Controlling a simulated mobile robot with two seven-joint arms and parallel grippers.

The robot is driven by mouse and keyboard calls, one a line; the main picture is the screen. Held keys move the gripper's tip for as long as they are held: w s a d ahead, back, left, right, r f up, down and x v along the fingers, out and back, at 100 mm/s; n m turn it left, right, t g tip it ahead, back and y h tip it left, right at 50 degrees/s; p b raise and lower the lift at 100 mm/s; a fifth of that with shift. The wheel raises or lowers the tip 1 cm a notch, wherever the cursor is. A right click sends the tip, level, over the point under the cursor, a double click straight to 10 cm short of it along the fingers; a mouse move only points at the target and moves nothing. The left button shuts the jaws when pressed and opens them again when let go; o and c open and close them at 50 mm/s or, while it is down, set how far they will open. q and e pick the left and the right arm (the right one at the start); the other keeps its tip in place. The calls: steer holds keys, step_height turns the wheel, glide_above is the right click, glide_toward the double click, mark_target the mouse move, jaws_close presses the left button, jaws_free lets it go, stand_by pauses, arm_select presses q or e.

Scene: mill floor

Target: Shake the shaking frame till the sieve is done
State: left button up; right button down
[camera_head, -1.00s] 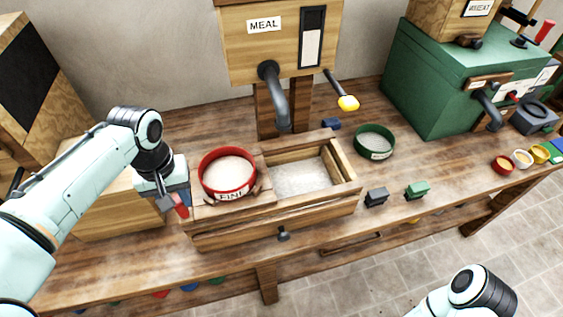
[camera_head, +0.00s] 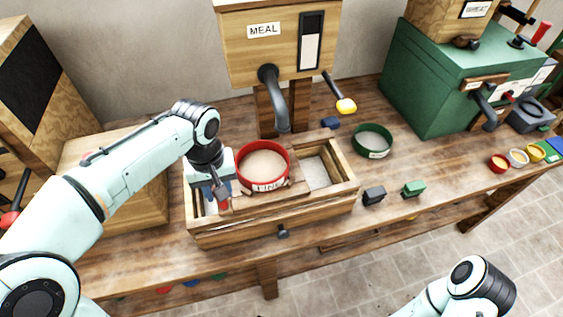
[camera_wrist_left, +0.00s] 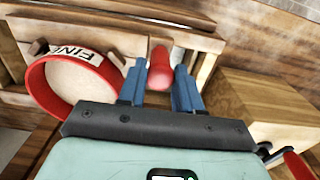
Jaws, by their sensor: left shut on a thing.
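The red sieve marked FINE (camera_head: 264,184) sits on the wooden shaking frame (camera_head: 275,198), with pale meal inside it. The frame lies over the wooden trough (camera_head: 335,205), near its middle, with openings on both sides. My left gripper (camera_head: 222,205) is at the frame's left end, shut on its red handle (camera_wrist_left: 160,72). In the left wrist view the blue fingers (camera_wrist_left: 160,85) stand on both sides of the handle, and the sieve (camera_wrist_left: 75,85) shows at left. My right arm shows at the lower right, but its gripper is out of view.
The MEAL bin (camera_head: 265,48) with its grey spout stands behind the trough. A green sieve (camera_head: 372,140) and small black (camera_head: 374,196) and green (camera_head: 413,188) blocks lie to the right. A green mill (camera_head: 450,85) stands at the back right.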

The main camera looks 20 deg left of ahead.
arm_select(q)
steer(key=s+a, duration=0.5)
steer(key=a, duration=0.3)
steer(key=shift+b, duration=0.4)
steer(key=w+d, duration=0.1)
steer(key=d, duration=0.1)
steer(key=w+d+p, duration=0.1)
steer(key=w+d, duration=0.1)
steer(key=d, duration=0.1)
steer(key=w+d+p, duration=0.1)
steer(key=w+d, duration=0.1)
steer(key=d, duration=0.1)
steer(key=shift+w+d, duration=0.1)
steer(key=shift+d, duration=0.05)
steer(key=s+a, duration=0.5)
steer(key=a, duration=0.3)
steer(key=shift+a, duration=0.2)
steer(key=shift+s, duration=0.1)
